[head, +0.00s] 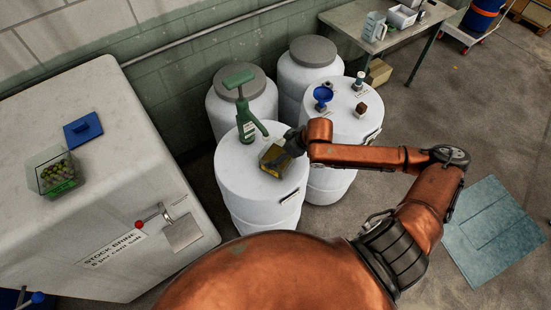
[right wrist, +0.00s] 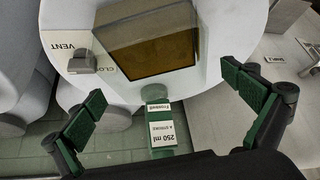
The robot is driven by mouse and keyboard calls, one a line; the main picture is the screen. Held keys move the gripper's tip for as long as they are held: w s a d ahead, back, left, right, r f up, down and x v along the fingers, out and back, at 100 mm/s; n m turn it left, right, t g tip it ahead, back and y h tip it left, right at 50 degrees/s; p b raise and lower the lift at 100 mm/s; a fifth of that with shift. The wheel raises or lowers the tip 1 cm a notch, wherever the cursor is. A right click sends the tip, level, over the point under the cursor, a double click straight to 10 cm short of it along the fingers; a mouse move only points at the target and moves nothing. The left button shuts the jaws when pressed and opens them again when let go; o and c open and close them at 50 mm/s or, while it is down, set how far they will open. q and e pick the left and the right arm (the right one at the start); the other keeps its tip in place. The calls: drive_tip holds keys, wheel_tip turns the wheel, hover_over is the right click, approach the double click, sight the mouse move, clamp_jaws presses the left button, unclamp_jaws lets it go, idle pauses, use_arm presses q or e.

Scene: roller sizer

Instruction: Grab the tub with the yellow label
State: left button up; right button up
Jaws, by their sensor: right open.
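A clear tub (head: 57,172) holding small green and reddish round things stands on the white chest at the left. My right gripper (head: 284,150) is far from this tub, above the front white barrel (head: 262,188). It is open and empty. My left gripper is not in view.
A blue lid (head: 83,129) lies behind the tub on the chest (head: 120,200), which has a red-knobbed lever (head: 140,224). A green hand pump (head: 245,115) stands on the front barrel beside my right gripper.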

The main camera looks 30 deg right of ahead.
sight(266, 158)
drive_tip(key=shift+x, duration=1)
drive_tip(key=x, duration=0.5)
drive_tip(key=shift+s+d+f+b, duration=0.15)
drive_tip(key=shift+f+b, duration=0.15)
drive_tip(key=shift+c, duration=0.6)
drive_tip(key=c, duration=1.9)
drive_tip(key=shift+r, duration=0.15)
